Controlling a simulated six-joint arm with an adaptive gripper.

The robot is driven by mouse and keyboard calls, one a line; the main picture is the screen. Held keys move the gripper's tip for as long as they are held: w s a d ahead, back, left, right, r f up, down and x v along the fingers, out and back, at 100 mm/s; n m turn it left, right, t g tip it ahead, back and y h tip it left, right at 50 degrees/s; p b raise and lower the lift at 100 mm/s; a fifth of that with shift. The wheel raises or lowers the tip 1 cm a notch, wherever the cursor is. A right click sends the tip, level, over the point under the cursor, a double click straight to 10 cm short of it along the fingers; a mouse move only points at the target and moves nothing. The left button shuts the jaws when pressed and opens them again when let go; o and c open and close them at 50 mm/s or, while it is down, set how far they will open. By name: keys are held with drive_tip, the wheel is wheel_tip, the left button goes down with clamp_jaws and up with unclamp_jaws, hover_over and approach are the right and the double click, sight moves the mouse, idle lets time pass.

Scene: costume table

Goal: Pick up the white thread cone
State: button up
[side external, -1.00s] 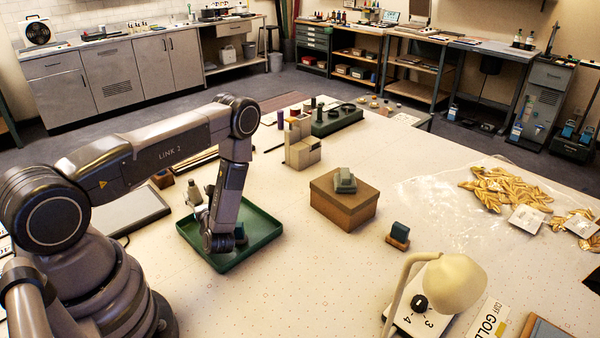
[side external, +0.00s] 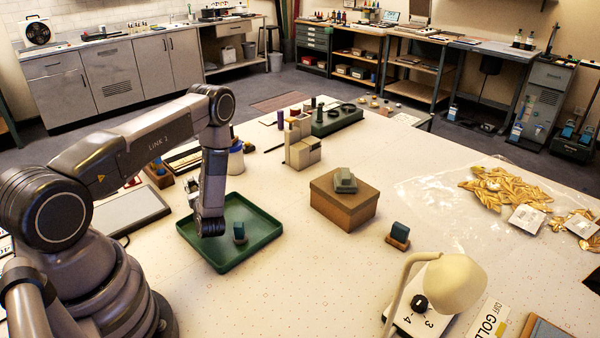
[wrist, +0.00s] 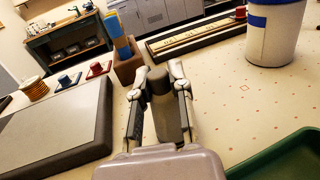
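I cannot make out a white thread cone with certainty in either view. My gripper (wrist: 160,85) shows in the wrist view with its two pale fingers apart. A dark grey rounded shape fills the space between them; I cannot tell whether it is a held thing or part of the gripper. A small teal block on a brown base (side external: 239,232) stands in the tray. The tray's edge also shows in the wrist view (wrist: 285,158).
A white tub with a blue band (wrist: 274,35) stands at upper right in the wrist view. A brown holder (wrist: 127,68) and a grey slab (wrist: 55,125) lie to the left. A cardboard box (side external: 342,208) and a lamp (side external: 455,285) stand right of the tray. Bare table surrounds the box.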

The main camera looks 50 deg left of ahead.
clamp_jaws()
drive_tip(key=shift+r, duration=0.15)
